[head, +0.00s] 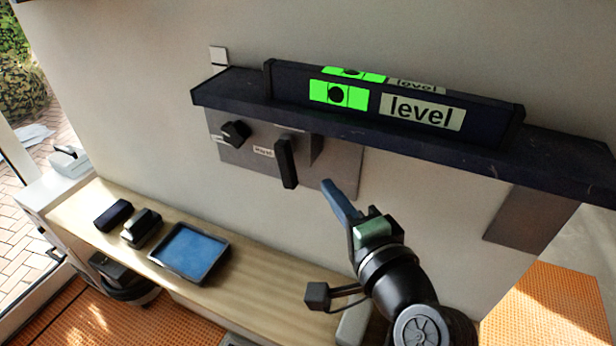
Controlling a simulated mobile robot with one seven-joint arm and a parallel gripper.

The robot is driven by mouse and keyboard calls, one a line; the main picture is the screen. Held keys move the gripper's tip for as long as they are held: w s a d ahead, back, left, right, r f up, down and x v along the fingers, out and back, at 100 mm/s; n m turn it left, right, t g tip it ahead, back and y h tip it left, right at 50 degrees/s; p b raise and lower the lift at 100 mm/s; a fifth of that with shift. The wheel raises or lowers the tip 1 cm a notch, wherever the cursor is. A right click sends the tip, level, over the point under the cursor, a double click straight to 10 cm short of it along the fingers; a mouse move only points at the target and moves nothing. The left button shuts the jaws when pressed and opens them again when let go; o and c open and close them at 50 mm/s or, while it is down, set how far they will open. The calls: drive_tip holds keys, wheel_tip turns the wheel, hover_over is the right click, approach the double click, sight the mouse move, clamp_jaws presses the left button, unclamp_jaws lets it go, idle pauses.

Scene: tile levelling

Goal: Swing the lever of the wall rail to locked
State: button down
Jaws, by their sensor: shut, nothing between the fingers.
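The wall rail (225,92) is a long dark ledge fixed to the wall, with a level (480,118) standing on it. Below it is a grey plate (345,172) with a black lever (286,163), which hangs nearly straight down, tilted slightly. A small label beside the lever is too blurred to read surely. A black knob (235,131) sits on the plate's left part. My gripper (328,184) is shut and empty, its blue fingers pointing up and left. It appears to the right of the lever, apart from it in the picture.
A wooden bench (255,290) below holds a blue tray (190,250) and two dark blocks (140,228) (113,214). A grey bracket (525,215) supports the rail at right. The wall between the plate and the bench is clear.

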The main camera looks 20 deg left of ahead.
sight(295, 179)
drive_tip(key=a, duration=0.1)
drive_tip(key=a+p, duration=0.1)
drive_tip(key=a, duration=0.2)
drive_tip(key=shift+w+a+f+p, duration=0.2)
drive_tip(key=shift+w+f+p, duration=0.1)
drive_tip(key=shift+f+p, duration=0.1)
drive_tip(key=shift+a+f+b, duration=0.3)
drive_tip(key=shift+a+b, duration=0.05)
drive_tip(key=shift+b, duration=0.35)
drive_tip(key=shift+a+m+t, duration=0.2)
drive_tip(key=shift+m+t, duration=0.1)
drive_tip(key=shift+a, duration=0.1)
drive_tip(key=shift+r, duration=0.1)
